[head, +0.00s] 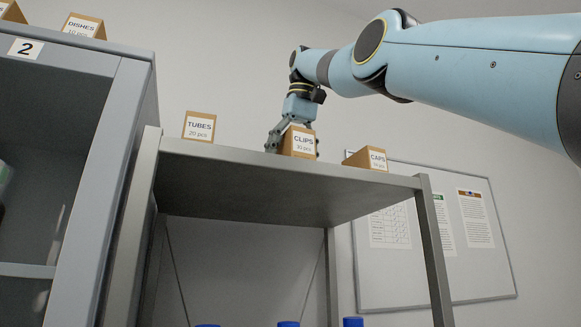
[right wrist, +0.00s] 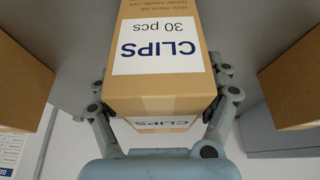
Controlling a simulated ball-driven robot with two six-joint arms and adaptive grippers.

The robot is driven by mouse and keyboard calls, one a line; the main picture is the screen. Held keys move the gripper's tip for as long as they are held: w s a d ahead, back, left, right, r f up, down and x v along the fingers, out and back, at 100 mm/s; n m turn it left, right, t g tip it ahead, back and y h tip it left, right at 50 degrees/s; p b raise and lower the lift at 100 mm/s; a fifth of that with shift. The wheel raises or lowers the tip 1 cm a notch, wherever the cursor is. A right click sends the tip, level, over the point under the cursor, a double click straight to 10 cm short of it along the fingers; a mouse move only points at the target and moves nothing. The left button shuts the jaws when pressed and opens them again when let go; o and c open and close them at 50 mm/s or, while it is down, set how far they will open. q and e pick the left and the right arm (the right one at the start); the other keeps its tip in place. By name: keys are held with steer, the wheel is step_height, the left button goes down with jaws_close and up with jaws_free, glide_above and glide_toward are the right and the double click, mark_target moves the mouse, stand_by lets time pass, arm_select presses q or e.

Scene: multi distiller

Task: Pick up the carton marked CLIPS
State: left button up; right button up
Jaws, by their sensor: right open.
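The brown carton marked CLIPS (head: 299,142) stands on top of the grey metal shelf (head: 255,155), between two other cartons. In the right wrist view the CLIPS carton (right wrist: 158,80) fills the middle, with its white label showing. My right gripper (head: 293,140) reaches down over the carton from behind. Its fingers (right wrist: 160,98) are open, one on each side of the carton. I cannot tell whether they touch its sides. My left gripper is not in view.
A carton marked TUBES (head: 199,127) stands to the left and one marked CAPS (head: 367,159) to the right. A grey cabinet (head: 75,65) numbered 2, with a DISHES carton (head: 84,27) on top, is at the left. A whiteboard (head: 470,260) hangs on the wall behind.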

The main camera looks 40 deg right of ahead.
steer(key=shift+s+r, duration=0.1)
steer(key=shift+s, duration=0.1)
steer(key=shift+c, duration=1.6)
steer(key=shift+w, duration=0.25)
steer(key=c, duration=0.5)
steer(key=shift+s, duration=0.1)
steer(key=c, duration=0.5)
